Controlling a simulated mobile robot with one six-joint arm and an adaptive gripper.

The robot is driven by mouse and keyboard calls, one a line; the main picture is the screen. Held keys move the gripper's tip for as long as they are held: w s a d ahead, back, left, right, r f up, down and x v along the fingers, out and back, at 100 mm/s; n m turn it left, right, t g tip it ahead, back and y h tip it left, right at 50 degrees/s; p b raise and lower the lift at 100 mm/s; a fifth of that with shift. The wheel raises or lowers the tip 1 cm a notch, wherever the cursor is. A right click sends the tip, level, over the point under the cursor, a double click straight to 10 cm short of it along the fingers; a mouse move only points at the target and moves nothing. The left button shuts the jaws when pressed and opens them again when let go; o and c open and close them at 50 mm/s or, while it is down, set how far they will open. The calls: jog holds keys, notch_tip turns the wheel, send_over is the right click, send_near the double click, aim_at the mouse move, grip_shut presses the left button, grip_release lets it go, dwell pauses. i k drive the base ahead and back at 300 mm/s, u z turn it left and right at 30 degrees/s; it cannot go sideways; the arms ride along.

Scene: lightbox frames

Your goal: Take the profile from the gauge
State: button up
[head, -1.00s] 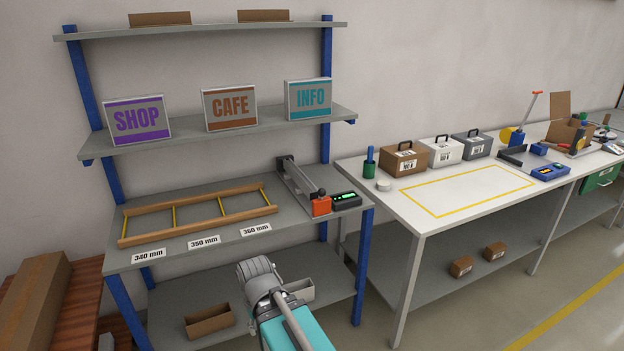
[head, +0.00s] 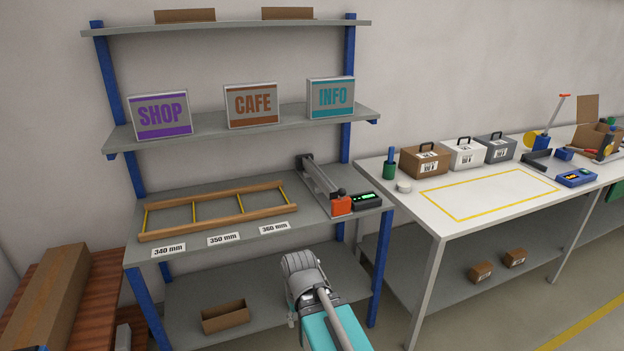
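The gauge (head: 341,206) stands on the right end of the middle-height bench shelf, with an orange block at its front end and a black display box (head: 367,201) with green lit digits beside it. A long grey bar (head: 321,181), which looks like the profile, lies along the gauge from back to front. I cannot tell how it is seated. My arm, with a teal link and a grey wrist, shows at the bottom, in front of and below the bench. My gripper's fingers do not show.
A wooden rack (head: 218,209) with yellow dividers lies left of the gauge, behind labels for 340, 350 and 360 mm. SHOP, CAFE and INFO signs (head: 331,97) stand on the shelf above. A white table (head: 445,222) stands to the right. A cardboard bin (head: 225,316) sits below.

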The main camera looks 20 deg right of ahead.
aim_at(330, 190)
jog(key=z, duration=0.1)
jog(key=i, duration=1)
jog(key=u, duration=0.1)
